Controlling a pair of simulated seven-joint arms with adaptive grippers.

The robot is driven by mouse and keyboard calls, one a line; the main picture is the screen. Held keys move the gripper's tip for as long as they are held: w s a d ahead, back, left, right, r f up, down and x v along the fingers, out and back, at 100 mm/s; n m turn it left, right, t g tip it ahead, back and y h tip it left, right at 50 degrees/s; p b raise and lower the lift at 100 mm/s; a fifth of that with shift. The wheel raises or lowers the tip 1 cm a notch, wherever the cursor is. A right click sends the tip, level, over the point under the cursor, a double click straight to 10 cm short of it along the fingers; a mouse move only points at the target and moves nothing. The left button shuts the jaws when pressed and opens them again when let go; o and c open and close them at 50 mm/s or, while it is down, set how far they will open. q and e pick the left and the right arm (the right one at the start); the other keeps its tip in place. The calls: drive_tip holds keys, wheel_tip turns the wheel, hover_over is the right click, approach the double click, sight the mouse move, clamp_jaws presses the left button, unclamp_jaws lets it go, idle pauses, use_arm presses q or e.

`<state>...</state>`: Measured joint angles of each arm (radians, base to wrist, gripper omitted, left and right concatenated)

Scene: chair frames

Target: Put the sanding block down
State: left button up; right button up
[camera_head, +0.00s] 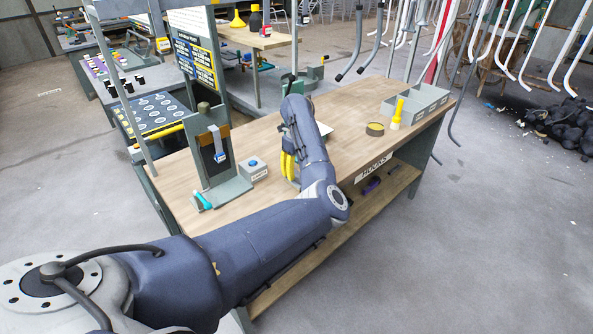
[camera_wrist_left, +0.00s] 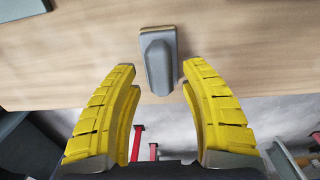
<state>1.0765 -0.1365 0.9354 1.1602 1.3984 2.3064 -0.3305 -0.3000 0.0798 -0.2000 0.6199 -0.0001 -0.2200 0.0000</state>
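The sanding block (camera_wrist_left: 158,62) is a grey block with a raised, rounded grip. In the left wrist view it appears on the wooden bench top, close to the bench edge. My left gripper (camera_wrist_left: 160,70) has two yellow fingers spread wide, one on each side of the block, with a gap on both sides. In the head view the same gripper (camera_head: 288,166) points down over the bench near its front edge. The block cannot be made out there, with my arm in front. My right gripper is not in view.
The wooden workbench (camera_head: 355,152) holds a grey upright fixture (camera_head: 208,150) and a small box with a blue button (camera_head: 252,169) left of the gripper. Hooks hang beyond.

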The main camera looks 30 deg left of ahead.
sight(297, 171)
use_arm(q)
wheel_tip(297, 171, up, 12)
idle(0.8)
drive_tip(key=shift+w, duration=0.1)
